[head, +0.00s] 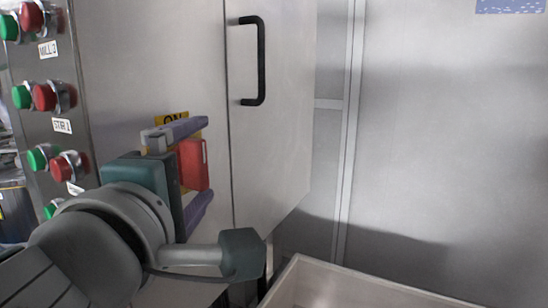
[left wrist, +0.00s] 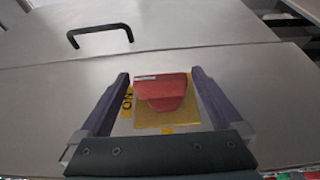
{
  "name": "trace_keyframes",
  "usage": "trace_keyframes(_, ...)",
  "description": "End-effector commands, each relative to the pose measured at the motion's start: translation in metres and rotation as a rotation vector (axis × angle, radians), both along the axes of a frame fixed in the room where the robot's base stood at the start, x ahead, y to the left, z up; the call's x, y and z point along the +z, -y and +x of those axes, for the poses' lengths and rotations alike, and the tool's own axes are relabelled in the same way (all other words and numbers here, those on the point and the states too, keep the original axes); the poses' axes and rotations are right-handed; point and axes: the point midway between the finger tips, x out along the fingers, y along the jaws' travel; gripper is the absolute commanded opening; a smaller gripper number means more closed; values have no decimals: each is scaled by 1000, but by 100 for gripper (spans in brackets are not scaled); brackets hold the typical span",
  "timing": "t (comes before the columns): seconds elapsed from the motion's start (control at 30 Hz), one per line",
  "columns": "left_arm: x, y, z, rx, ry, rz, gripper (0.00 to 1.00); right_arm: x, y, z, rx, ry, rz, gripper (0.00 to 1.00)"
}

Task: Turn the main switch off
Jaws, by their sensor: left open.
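The main switch is a red knob (head: 194,164) on a yellow plate, set on the metal cabinet front. In the left wrist view the red knob (left wrist: 162,92) sits between my two open fingers, with the yellow plate (left wrist: 150,121) around it and an "ON" label (left wrist: 127,102) beside it. The label also shows in the head view (head: 172,118). My left gripper (head: 203,160) is open, with one purple finger above the knob and one below. It also shows in the left wrist view (left wrist: 160,85). I cannot tell whether the fingers touch the knob. My right gripper is not in view.
A panel of green and red buttons (head: 44,97) is at the left, with labels. A cabinet door with a black handle (head: 260,60) is right of the switch. A pale open bin (head: 345,285) stands at the bottom right. Grey wall panels fill the right side.

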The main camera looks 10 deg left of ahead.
Motion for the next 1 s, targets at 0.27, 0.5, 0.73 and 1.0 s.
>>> trace_keyframes(0.27,0,0,3,0,0,0,100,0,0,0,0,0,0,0)
trace_keyframes(0.5,0,0,3,0,0,0,76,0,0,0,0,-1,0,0)
trace_keyframes(0.73,0,0,3,0,0,0,50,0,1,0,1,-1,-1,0)
trace_keyframes(1.0,0,0,3,-1,0,0,20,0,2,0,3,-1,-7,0)
